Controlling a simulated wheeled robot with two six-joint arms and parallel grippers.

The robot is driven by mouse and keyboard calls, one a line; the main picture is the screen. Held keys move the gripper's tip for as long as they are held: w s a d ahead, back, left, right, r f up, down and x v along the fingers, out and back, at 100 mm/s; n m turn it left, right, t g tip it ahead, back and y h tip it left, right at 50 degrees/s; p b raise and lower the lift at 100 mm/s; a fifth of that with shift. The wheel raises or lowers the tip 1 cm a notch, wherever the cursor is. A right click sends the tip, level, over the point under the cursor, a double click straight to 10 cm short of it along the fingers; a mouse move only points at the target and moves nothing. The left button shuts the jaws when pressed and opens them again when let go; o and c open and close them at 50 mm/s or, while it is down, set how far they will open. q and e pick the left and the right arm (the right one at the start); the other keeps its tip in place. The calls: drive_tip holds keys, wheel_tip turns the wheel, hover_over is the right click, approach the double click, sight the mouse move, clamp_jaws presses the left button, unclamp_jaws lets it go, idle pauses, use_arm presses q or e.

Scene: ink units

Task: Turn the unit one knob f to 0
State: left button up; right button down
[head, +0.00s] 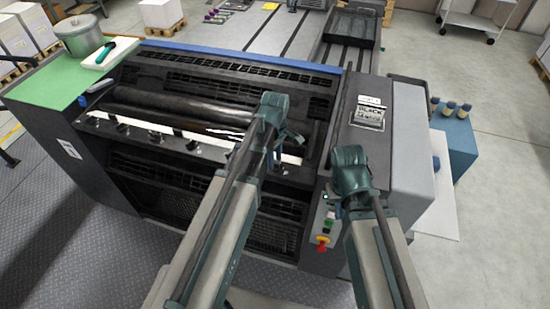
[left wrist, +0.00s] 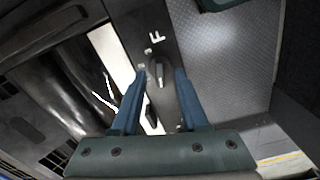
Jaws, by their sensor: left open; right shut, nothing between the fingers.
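In the left wrist view, a small dark knob (left wrist: 158,72) sits on the dark strip just below a white letter F (left wrist: 157,38). Its grip looks elongated, roughly along the picture's vertical; its exact setting is too small to read. My left gripper (left wrist: 161,84) is open, with one blue finger on each side of the knob; I cannot tell whether either touches it. In the head view my left gripper (head: 272,163) is at the right end of the knob row, and the arm hides knob f. My right gripper (head: 327,199) is shut and empty beside the unit's right-hand side panel.
Several other knobs, one of them here (head: 191,145), line the front strip of the ink unit. Another dark knob (left wrist: 152,115) shows between my fingers. A green-topped side table (head: 45,95) stands left. A button panel (head: 325,230) is below my right gripper.

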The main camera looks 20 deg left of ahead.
sight(276, 164)
use_arm(q)
wheel_tip(276, 164, up, 13)
drive_tip(key=p, duration=1.2)
drive_tip(key=s+d+f+m+y+b, duration=0.1)
drive_tip(key=s+d+f+m+b, duration=0.9)
drive_tip(key=s+f+m+b, duration=0.4)
drive_tip(key=f+m, duration=0.1)
drive_tip(key=m, duration=0.3)
drive_tip(key=shift+s+d+m+b, duration=0.2)
drive_tip(key=shift+d+m+b, duration=0.1)
drive_tip(key=shift+d+b, duration=0.1)
idle(0.6)
